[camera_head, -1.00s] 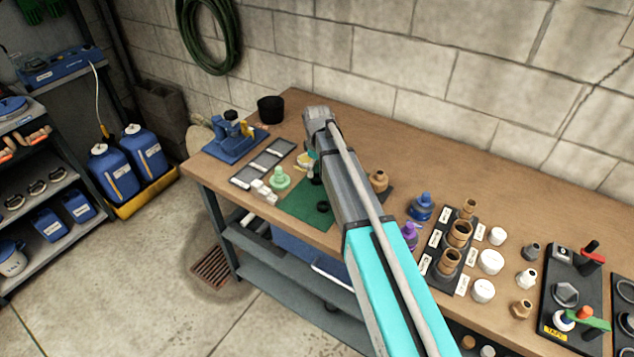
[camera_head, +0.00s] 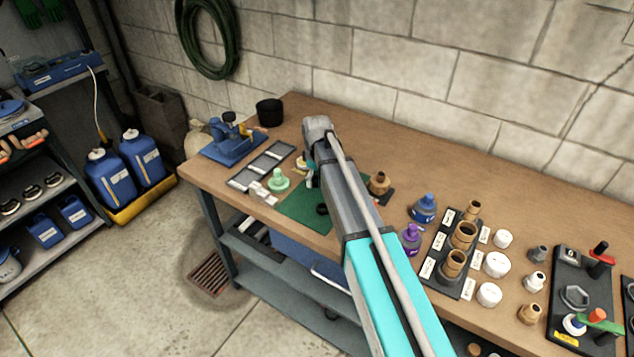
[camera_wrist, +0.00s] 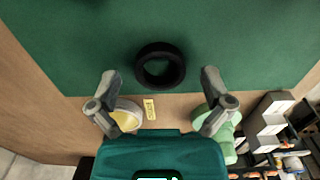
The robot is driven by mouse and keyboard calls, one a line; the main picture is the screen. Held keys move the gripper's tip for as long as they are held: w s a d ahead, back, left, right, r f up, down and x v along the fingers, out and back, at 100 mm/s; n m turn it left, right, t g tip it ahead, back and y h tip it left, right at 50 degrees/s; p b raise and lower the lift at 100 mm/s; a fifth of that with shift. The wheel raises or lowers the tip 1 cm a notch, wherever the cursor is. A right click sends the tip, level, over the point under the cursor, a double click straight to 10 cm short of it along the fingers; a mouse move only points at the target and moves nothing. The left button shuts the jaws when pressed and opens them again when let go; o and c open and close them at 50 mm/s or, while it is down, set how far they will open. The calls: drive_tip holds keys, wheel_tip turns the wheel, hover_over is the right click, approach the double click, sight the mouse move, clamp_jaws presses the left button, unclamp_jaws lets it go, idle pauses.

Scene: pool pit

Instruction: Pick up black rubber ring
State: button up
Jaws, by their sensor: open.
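The black rubber ring (camera_wrist: 160,65) lies flat on a green mat (camera_wrist: 230,40) on the workbench. In the wrist view it sits beyond my fingertips, centred between them and apart from both. My gripper (camera_wrist: 160,85) is open and empty above the mat's edge. In the head view the ring (camera_head: 322,209) shows as a small dark shape on the green mat (camera_head: 298,210), next to my arm. My arm hides my fingers and part of the mat there.
A pale green fitting (camera_head: 279,181) and a compartment tray (camera_head: 262,166) stand left of the mat. A brass fitting (camera_head: 379,184) stands to its right. A yellow-topped round item (camera_wrist: 127,116) and a small label (camera_wrist: 149,109) lie near my fingers. A blue vise (camera_head: 232,138) stands farther left.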

drive_tip(key=c, duration=0.9)
drive_tip(key=shift+o, duration=0.2)
drive_tip(key=shift+r, duration=0.1)
wheel_tip(320, 180, up, 3)
drive_tip(key=p, duration=0.3)
drive_tip(key=s+a+r+p, duration=0.4)
drive_tip(key=s+r+p, duration=0.5)
drive_tip(key=s, duration=0.4)
drive_tip(key=shift+s+a+r+p, duration=0.15)
drive_tip(key=shift+a+r+p, duration=0.05)
drive_tip(key=shift+r+p, duration=0.25)
